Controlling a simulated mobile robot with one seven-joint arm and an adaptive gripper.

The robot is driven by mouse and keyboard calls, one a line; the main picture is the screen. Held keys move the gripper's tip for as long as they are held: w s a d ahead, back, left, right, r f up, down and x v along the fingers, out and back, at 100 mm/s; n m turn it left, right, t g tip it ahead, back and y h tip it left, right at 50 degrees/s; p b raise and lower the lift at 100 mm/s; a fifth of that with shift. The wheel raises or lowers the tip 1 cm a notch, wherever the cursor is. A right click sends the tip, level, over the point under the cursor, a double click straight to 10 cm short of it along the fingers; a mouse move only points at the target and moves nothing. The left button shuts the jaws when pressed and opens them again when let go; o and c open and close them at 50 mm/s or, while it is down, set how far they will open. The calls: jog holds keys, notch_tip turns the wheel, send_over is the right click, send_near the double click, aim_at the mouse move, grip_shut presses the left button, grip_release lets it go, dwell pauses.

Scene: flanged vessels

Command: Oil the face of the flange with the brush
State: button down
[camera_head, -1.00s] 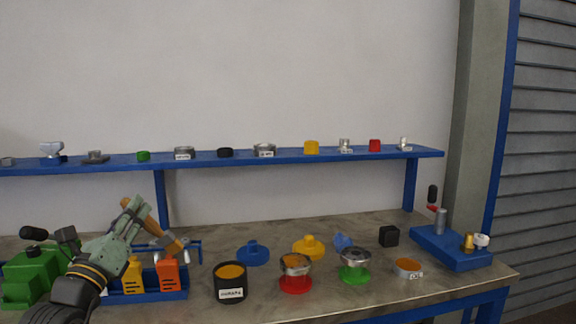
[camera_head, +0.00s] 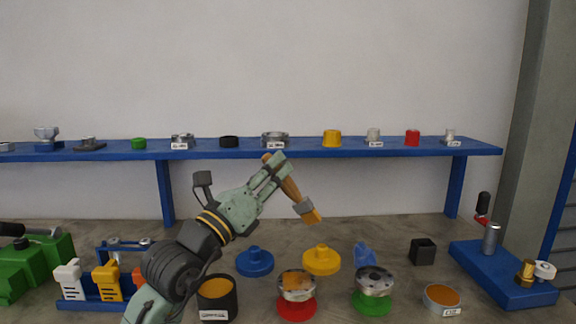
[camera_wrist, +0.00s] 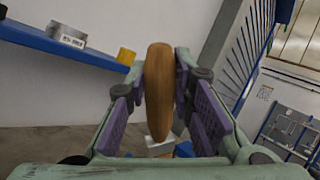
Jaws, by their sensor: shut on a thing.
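My gripper (camera_head: 274,171) is shut on the wooden handle of a brush (camera_head: 304,207), held tilted in the air above the bench. The handle also shows between the purple finger pads in the wrist view (camera_wrist: 158,90). The brush's orange-yellow bristles point down to the right, above the yellow flanged piece (camera_head: 321,261). A metal flange with an orange top (camera_head: 297,284) stands on a red base (camera_head: 296,307). Another metal flange with bolt holes (camera_head: 374,281) stands on a green base (camera_head: 372,303). A black labelled pot (camera_head: 232,302) with orange contents is partly hidden by my arm.
A low round dish (camera_head: 441,300) with orange contents stands right of the green base. A blue flanged piece (camera_head: 254,263), a black box (camera_head: 423,251) and a blue fixture (camera_head: 500,278) stand on the bench. A blue shelf (camera_head: 330,151) runs behind.

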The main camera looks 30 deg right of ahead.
aim_at(291, 191)
jog(key=shift+s+d, duration=0.15)
jog(key=shift+d, duration=0.1)
jog(key=shift+f, duration=0.25)
jog(key=shift+f+b, duration=0.4)
jog(key=shift+f, duration=1.8)
